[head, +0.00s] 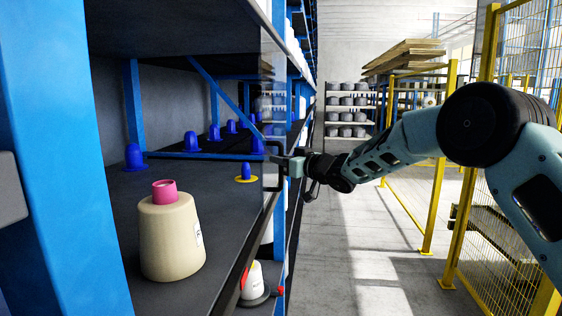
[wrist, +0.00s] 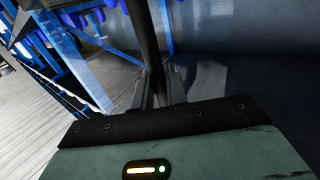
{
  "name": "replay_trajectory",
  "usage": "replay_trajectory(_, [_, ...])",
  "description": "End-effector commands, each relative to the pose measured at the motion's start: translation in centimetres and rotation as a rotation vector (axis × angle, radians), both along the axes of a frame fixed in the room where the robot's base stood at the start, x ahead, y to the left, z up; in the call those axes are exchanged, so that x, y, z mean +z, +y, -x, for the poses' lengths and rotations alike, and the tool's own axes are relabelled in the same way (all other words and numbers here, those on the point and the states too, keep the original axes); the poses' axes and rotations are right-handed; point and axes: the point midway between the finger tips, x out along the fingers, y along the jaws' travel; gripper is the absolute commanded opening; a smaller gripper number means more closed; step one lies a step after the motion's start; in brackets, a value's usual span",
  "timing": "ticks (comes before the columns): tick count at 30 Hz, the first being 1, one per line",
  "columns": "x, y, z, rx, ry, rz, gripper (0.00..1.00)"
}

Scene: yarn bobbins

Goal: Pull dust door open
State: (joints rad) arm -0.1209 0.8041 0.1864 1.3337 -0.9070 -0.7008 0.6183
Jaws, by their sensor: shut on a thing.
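The dust door (head: 272,60) is a clear, see-through panel at the shelf front in the head view, seen at a steep angle. It also shows as a pale clear sheet in the wrist view (wrist: 97,78). Its dark upright handle (head: 265,182) is at mid height. My gripper (head: 284,166) reaches it from the right. In the wrist view, the dark handle bar (wrist: 146,40) stands between the fingers of my gripper (wrist: 158,88), which are shut on it. I cannot tell how far open the door is.
A cream yarn bobbin with a pink top (head: 172,235) stands on the near shelf (head: 190,180). Several blue bobbin holders sit behind it. A blue post (head: 65,160) is at left. A yellow mesh fence (head: 440,200) stands right. The aisle floor (head: 360,240) is clear.

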Motion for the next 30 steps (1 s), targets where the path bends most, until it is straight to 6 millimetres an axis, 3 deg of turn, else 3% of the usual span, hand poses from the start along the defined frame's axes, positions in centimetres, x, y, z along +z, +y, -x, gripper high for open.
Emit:
replay_trajectory(13, [0.1, -0.1, 0.0, -0.002, -0.002, -0.001, 0.00])
replay_trajectory(14, [0.1, -0.1, 0.0, -0.002, -0.002, -0.001, 0.17])
replay_trajectory(15, [0.1, -0.1, 0.0, -0.002, -0.002, -0.001, 0.19])
replay_trajectory(24, [0.0, -0.2, 0.1, -0.001, 0.000, 0.000, 0.19])
replay_trajectory(30, [-0.3, -1.9, 1.7, -0.003, -0.001, 0.001, 0.19])
